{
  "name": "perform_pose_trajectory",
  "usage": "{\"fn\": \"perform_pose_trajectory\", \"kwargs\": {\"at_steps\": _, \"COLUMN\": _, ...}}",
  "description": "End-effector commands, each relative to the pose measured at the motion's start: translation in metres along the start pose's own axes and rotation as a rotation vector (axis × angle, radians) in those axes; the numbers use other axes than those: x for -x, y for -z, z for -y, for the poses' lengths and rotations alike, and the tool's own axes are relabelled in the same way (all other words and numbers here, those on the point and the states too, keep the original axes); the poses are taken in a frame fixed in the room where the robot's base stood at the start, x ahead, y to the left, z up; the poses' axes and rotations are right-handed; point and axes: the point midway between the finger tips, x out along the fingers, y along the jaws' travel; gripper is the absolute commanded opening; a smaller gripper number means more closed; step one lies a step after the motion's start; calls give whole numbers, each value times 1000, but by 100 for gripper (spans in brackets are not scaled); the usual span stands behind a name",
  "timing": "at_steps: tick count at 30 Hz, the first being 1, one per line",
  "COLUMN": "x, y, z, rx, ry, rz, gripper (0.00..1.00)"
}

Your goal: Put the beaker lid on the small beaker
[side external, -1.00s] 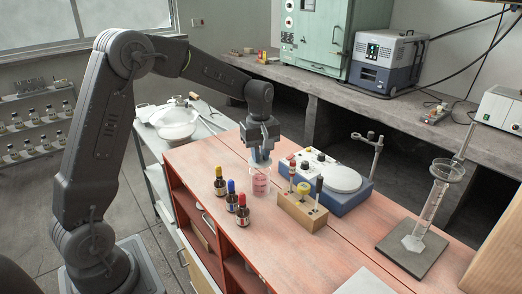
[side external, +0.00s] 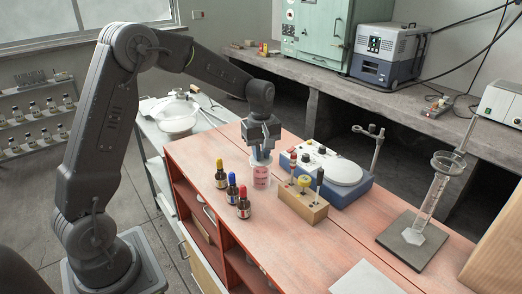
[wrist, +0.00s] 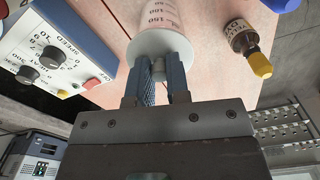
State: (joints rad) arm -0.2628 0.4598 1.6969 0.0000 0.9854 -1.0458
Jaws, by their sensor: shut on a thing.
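The small beaker (side external: 261,179), clear with red markings, stands on the red-brown bench top. In the wrist view its marked wall (wrist: 158,16) shows beyond the lid. The beaker lid (wrist: 142,46) is a pale round disc with a small knob. My gripper (wrist: 158,73) is shut on this knob. In the side view my gripper (side external: 261,156) points straight down over the beaker's mouth. The lid lies across the mouth, lined up with it as far as I can see. Whether it rests fully on the rim I cannot tell.
Dropper bottles (side external: 243,206) with coloured caps stand left of the beaker. A wooden holder (side external: 302,204) with upright tools is close on the right. A blue stirrer (side external: 340,180) is behind it. A tall cylinder (side external: 430,205) stands far right.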

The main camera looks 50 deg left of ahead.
Motion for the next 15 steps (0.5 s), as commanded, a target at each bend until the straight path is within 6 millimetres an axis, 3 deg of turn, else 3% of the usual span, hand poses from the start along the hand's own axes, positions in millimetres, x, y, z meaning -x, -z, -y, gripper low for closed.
{"fn": "perform_pose_trajectory", "kwargs": {"at_steps": 15, "x": -5, "y": 0, "z": 0, "rx": 0, "ry": 0, "rz": 0, "gripper": 0}}
